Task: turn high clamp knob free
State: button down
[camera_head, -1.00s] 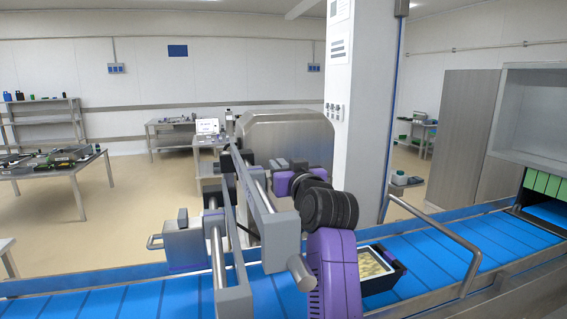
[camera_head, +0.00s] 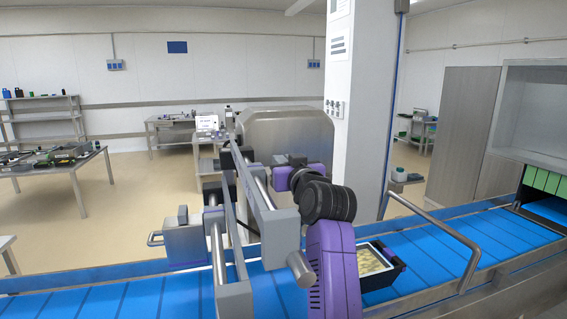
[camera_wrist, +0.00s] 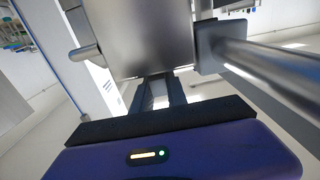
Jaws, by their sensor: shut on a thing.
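My gripper (camera_wrist: 160,82) shows in the wrist view, with its purple body at the bottom and two dark fingers reaching forward. It is shut on the clamp knob, but the fingertips and the knob are largely hidden by a grey metal block (camera_wrist: 150,35) in front. In the head view, my purple and black wrist is behind the clamp frame's grey end block (camera_head: 279,236), and the grip itself is hidden there. A silver rod (camera_head: 300,268) sticks out of that block.
A steel bar (camera_wrist: 270,68) with a dark collar runs close on the right of the wrist view. The blue conveyor (camera_head: 430,252) passes below, carrying a black tray (camera_head: 400,268) right of my arm. A bent steel guard rail (camera_head: 445,232) stands farther right.

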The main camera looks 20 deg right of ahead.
jog(key=shift+d+f, duration=0.1)
jog(key=shift+d, duration=0.05)
jog(key=shift+d+n+y+b, duration=0.15)
jog(key=shift+n+y+b, duration=0.4)
jog(key=shift+y, duration=0.35)
jog(key=n+y+b, duration=0.1)
jog(key=y, duration=0.1)
jog(key=n+g+y+b, duration=0.1)
jog(key=n+y+b, duration=0.1)
jog(key=shift+w+d+f+y, duration=0.1)
jog(key=shift+d+f+y, duration=0.05)
jog(key=shift+y, duration=0.15)
jog(key=shift+n+g+y+b, duration=0.7)
jog(key=shift+n+y+b, duration=0.15)
jog(key=shift+y+b, duration=0.25)
jog(key=shift+r+n+g+y+b, duration=0.2)
jog(key=shift+n+g+y+b, duration=0.65)
jog(key=shift+n+g+y, duration=0.5)
jog(key=shift+w+y, duration=0.1)
jog(key=shift+y, duration=0.35)
jog(key=c, duration=1.3)
grip_release()
